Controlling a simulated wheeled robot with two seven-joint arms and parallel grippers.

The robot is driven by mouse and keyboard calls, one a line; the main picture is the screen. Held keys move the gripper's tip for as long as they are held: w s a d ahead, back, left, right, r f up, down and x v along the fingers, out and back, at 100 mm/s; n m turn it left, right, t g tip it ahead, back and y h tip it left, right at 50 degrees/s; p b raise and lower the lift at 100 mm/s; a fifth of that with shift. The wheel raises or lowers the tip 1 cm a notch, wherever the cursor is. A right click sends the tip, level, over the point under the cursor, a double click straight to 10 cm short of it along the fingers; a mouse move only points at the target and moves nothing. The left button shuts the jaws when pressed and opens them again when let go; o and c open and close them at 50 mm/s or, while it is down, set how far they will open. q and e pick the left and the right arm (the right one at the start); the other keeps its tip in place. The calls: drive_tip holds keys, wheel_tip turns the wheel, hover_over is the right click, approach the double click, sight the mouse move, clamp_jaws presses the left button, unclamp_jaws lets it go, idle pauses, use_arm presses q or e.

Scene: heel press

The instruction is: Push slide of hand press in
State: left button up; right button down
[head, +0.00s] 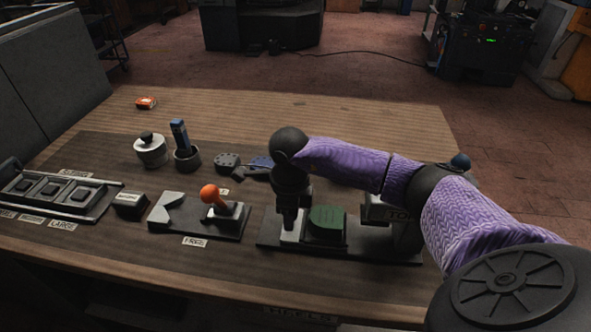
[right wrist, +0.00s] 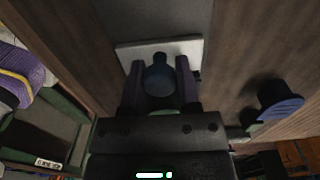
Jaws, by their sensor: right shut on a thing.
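The hand press has a long dark base (head: 340,252) near the front edge of the table. A dark green block (head: 327,224) sits on it, with a pale metal block (head: 294,229) at its left. My right gripper (head: 290,213) points down at this left end. In the right wrist view its two fingers (right wrist: 161,88) are shut on a dark blue knob (right wrist: 159,78), in front of a pale plate (right wrist: 185,52). I cannot tell how far in the slide is. My right arm hides part of the press. My left gripper is not in view.
Left of the press is a fixture with an orange-knobbed lever (head: 211,195). Behind it stand a silver pot (head: 151,152) and a dark cup (head: 187,160) holding a blue tool. The back of the table is mostly clear.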

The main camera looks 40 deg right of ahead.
sight(334, 217)
drive_tip(key=shift+s+d+p, duration=0.65)
drive_tip(key=shift+s+d, duration=0.7)
drive_tip(key=shift+s, duration=0.25)
drive_tip(key=shift+s+d+p, duration=0.6)
drive_tip(key=shift+s+d, duration=0.75)
drive_tip(key=shift+s, duration=0.25)
unclamp_jaws()
wheel_tip(334, 217, up, 4)
drive_tip(key=p, duration=0.3)
drive_tip(key=shift+f, duration=0.25)
